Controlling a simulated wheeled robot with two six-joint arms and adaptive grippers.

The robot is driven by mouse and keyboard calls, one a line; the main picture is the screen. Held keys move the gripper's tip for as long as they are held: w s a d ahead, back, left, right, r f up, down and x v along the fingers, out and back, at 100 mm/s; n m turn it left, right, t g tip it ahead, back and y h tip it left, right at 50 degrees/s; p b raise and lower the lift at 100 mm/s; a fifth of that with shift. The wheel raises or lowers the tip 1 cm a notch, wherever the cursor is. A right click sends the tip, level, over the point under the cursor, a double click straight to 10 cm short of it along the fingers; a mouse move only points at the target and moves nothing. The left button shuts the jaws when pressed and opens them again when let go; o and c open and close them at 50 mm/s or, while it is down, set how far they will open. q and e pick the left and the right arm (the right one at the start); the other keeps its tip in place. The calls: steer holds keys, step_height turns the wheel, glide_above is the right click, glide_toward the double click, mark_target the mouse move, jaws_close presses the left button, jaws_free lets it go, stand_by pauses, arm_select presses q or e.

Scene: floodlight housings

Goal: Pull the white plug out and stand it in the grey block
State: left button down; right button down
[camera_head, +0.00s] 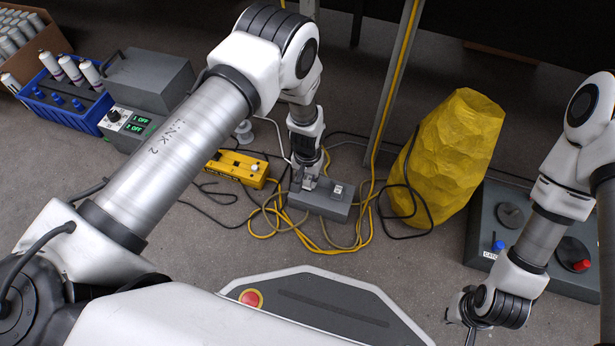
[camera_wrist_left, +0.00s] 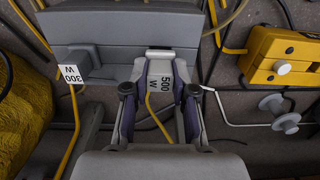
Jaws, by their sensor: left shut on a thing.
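The grey block (camera_head: 322,203) lies on the floor; it also fills the upper left of the left wrist view (camera_wrist_left: 110,36). My left gripper (camera_head: 304,184) points down at the block's left end. In the left wrist view its fingers (camera_wrist_left: 158,88) are closed on a pale plug (camera_wrist_left: 155,66) with a "500 W" label. The plug is at the block; the fingers hide whether it is seated. A white "300 W" tag (camera_wrist_left: 70,73) shows at the block's other end. My right gripper (camera_head: 468,312) is at the lower right, its fingers partly hidden.
A yellow block (camera_head: 237,168) lies left of the grey one, with loose yellow and black cables (camera_head: 265,222) around both. A yellow faceted object (camera_head: 447,155) stands right. A grey panel with knobs (camera_head: 508,215) and a blue crate (camera_head: 65,104) are at the sides.

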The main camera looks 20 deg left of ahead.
arm_select(q)
steer(key=shift+f+b, duration=0.4)
steer(key=shift+f, duration=0.15)
steer(key=c, duration=0.9)
jaws_free()
steer(key=shift+o, duration=0.2)
steer(key=shift+r, duration=0.1)
step_height(320, 180, up, 7)
steer(key=p, duration=0.6)
steer(key=shift+p, duration=0.35)
